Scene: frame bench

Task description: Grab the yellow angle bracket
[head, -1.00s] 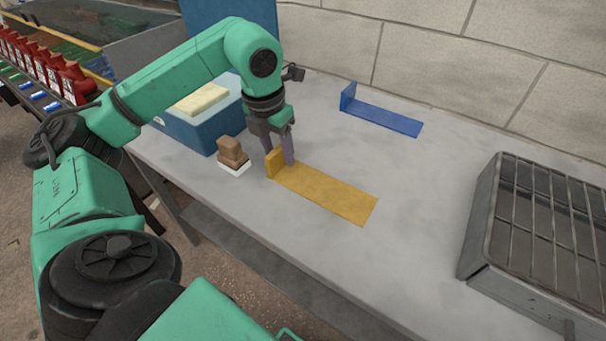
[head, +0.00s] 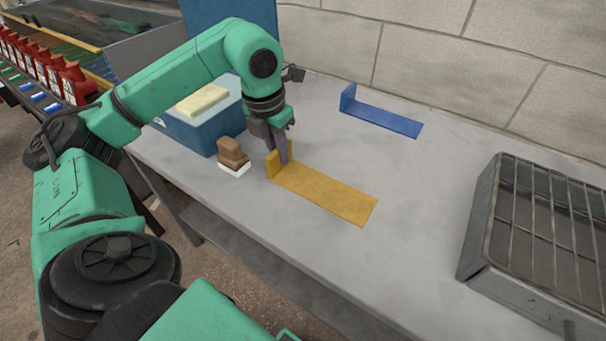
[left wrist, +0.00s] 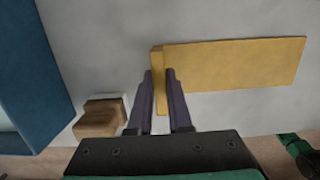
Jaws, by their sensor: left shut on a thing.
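The yellow angle bracket (head: 325,193) lies on the grey bench with its long flat leg on the top and its short leg standing up at the left end. My left gripper (head: 280,156) is shut on that upright leg. In the left wrist view the bracket (left wrist: 235,66) runs off to the right, and the fingers of my left gripper (left wrist: 160,88) sit on either side of its upright leg. The bracket's long leg still appears to rest on the bench. My right gripper is not in view.
A blue angle bracket (head: 385,118) lies farther back on the bench (head: 400,190). A brown block on a white base (head: 232,154) and a blue box (head: 190,130) stand left of the gripper. A wire-topped metal tray (head: 480,230) is at the right.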

